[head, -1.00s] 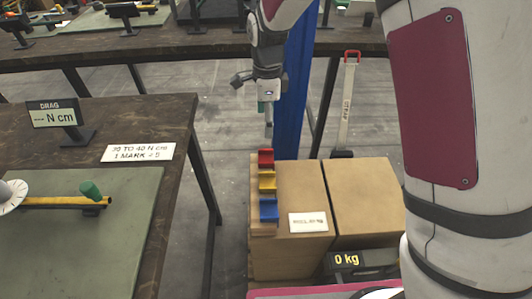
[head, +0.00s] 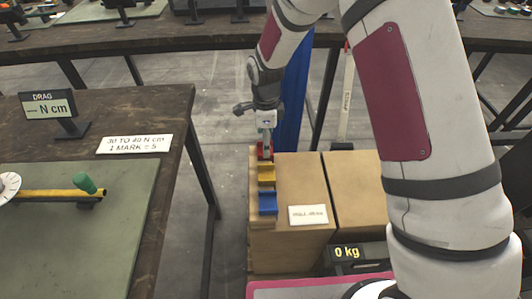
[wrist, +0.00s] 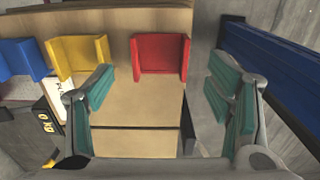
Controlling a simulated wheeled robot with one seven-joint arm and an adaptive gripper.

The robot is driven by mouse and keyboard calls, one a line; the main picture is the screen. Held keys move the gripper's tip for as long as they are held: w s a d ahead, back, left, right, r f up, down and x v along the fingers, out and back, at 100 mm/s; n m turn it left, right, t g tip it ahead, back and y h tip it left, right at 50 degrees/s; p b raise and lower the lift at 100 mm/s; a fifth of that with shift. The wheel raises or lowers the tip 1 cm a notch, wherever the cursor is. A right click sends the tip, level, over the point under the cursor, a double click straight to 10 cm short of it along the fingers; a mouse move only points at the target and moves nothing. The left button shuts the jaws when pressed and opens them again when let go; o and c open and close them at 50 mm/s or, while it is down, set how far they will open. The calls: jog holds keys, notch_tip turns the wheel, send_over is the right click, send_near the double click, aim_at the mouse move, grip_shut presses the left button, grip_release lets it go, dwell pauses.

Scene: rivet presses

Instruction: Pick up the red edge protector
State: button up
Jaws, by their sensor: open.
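The red edge protector (wrist: 160,54) is a small U-shaped channel on the cardboard box, at the far end of a row with a yellow one (head: 267,174) and a blue one (head: 268,204). In the wrist view it lies ahead of my gripper (wrist: 162,92), between the lines of the two teal-padded fingers, with space on both sides. The fingers are open and nothing is between them. In the head view my gripper (head: 265,147) is right over the red protector and partly hides it; I cannot tell the remaining height.
The cardboard box (head: 290,236) carries a white label (head: 308,215). A second box (head: 352,190) stands to its right, near a scale display reading 0 kg (head: 347,252). A blue post (head: 292,90) rises behind. A dark workbench (head: 170,110) stands left, across a floor gap.

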notch_tip(320, 180, down, 3)
jog(key=c, duration=1.2)
jog(key=shift+r, duration=0.1)
jog(key=shift+c, duration=0.2)
